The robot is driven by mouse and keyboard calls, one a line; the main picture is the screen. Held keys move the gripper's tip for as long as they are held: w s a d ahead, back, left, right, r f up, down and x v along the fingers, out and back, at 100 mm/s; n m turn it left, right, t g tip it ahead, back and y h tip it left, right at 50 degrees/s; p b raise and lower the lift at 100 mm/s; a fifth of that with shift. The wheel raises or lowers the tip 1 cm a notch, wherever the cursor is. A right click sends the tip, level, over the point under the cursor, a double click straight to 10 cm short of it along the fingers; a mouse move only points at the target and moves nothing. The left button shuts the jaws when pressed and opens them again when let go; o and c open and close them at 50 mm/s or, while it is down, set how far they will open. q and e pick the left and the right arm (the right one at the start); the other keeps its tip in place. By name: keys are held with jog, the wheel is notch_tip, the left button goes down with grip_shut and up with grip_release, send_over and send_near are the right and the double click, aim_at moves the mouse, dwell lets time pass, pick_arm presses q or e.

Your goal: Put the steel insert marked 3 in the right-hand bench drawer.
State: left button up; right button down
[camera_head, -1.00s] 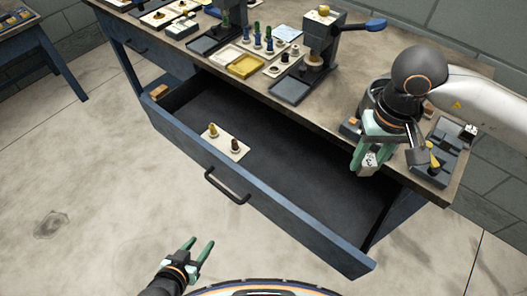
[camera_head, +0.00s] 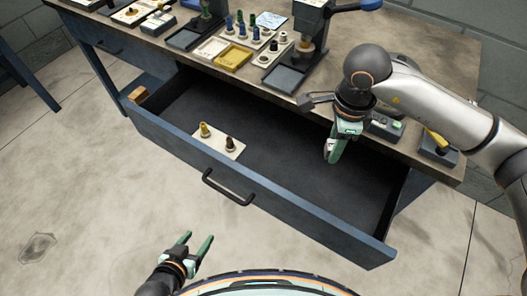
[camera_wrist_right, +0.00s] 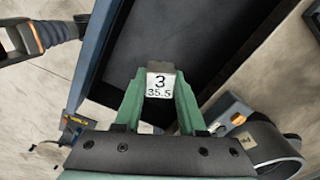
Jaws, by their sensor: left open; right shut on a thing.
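The steel insert marked 3 (camera_wrist_right: 160,84) is between the fingertips of my right gripper (camera_wrist_right: 159,100) in the right wrist view; its label reads 3 and 35.5. In the head view my right gripper (camera_head: 333,152) is above the right part of the open bench drawer (camera_head: 270,206), and the insert is hidden there. The drawer is pulled far out, and its right part is bare. My left gripper (camera_head: 196,246) is open and empty, in front of the drawer and low over the floor.
A pale plate (camera_head: 220,145) with two small knobbed pieces lies in the drawer's left part. A wooden block (camera_head: 139,95) sits at its left corner. The bench top (camera_head: 425,62) above holds a press (camera_head: 312,30), a yellow tray (camera_head: 234,59) and several small tools.

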notch_tip(320, 180, down, 4)
jog(key=a+m+b, duration=0.1)
jog(key=a+m, duration=0.1)
jog(key=m, duration=0.7)
jog(key=m+b, duration=0.2)
jog(key=m, duration=1.2)
send_near(302, 188)
jog(key=shift+w+f, duration=0.1)
jog(key=shift+f, duration=0.9)
jog(key=shift+f+b, duration=0.35)
jog(key=shift+f, duration=1.8)
jog(key=shift+f, duration=0.2)
jog(key=c, duration=0.5)
grip_release()
jog(key=shift+r, duration=0.1)
